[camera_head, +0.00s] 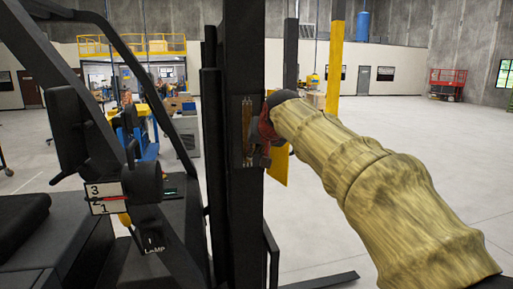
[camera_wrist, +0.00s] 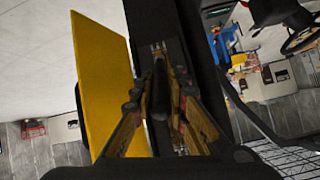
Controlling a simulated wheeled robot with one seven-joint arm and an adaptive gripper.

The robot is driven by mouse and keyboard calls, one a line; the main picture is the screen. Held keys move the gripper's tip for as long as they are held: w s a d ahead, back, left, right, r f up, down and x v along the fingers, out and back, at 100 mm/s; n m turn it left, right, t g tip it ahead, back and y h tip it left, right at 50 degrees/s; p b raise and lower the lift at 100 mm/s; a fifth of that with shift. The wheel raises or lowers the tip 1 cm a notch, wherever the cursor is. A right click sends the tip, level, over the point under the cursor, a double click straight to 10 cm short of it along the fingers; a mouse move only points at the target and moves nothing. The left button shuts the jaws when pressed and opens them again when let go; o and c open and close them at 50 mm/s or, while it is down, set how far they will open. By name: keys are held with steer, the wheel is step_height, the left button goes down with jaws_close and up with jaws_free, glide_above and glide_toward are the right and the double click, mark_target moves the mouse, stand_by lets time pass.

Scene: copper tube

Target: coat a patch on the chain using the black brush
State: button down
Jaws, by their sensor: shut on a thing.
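My gripper (camera_wrist: 160,84) is shut on a black brush (camera_wrist: 160,98), whose dark body shows between the two orange-brown fingers in the wrist view. Its far end points at the dark forklift mast (camera_wrist: 150,20). Short metallic pieces that look like the chain (camera_wrist: 157,47) show on the mast just beyond the fingertips. The brush tip is dark against the mast, so I cannot tell whether it touches the chain. In the head view my gripper (camera_head: 254,130) is up against the mast (camera_head: 237,60), at the end of my tan-sleeved arm. The brush cannot be made out there, and no coated patch can be made out.
A yellow plate (camera_wrist: 103,75) stands close beside the gripper; it also shows behind my wrist in the head view (camera_head: 281,165). The forklift's cab frame and controls (camera_head: 148,184) fill the left. Open concrete floor (camera_head: 450,150) lies to the right.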

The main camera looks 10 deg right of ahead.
steer(key=shift+f, duration=0.45)
steer(key=shift+r, duration=0.1)
steer(key=shift+s+b, duration=1.65)
steer(key=shift+s, duration=1.5)
steer(key=shift+s+b, duration=0.7)
steer(key=shift+s, duration=0.65)
